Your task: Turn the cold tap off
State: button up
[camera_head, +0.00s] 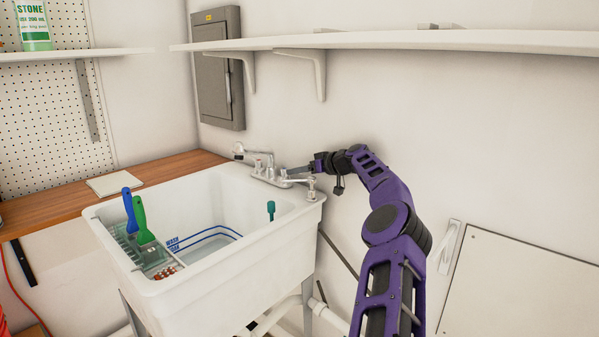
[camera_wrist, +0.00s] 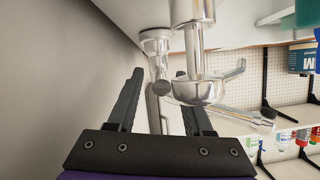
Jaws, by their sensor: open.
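A chrome faucet (camera_head: 272,173) stands on the back rim of a white utility sink (camera_head: 180,285), with its spout at the left and small fittings toward the right. I cannot tell which handle is the cold tap in the head view. My gripper (camera_head: 291,170) reaches in from the right, close to the faucet. In the wrist view my gripper (camera_wrist: 162,85) is open, its two dark fingers apart. Chrome faucet parts (camera_wrist: 201,88) with a lever fill the space beyond and to the right of the fingertips. Contact cannot be told. No water stream is clearly visible.
A green scraper (camera_head: 143,220) and a blue scraper (camera_head: 130,210) stand in a rack at the sink's left. A wooden counter (camera_head: 45,207) lies left of the sink. A long shelf (camera_head: 420,41) hangs above the faucet. The wall is close behind.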

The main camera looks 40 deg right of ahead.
jog(key=b+v, duration=0.1)
jog(key=v, duration=1.6)
jog(key=shift+s, duration=0.2)
jog(key=shift+r, duration=0.1)
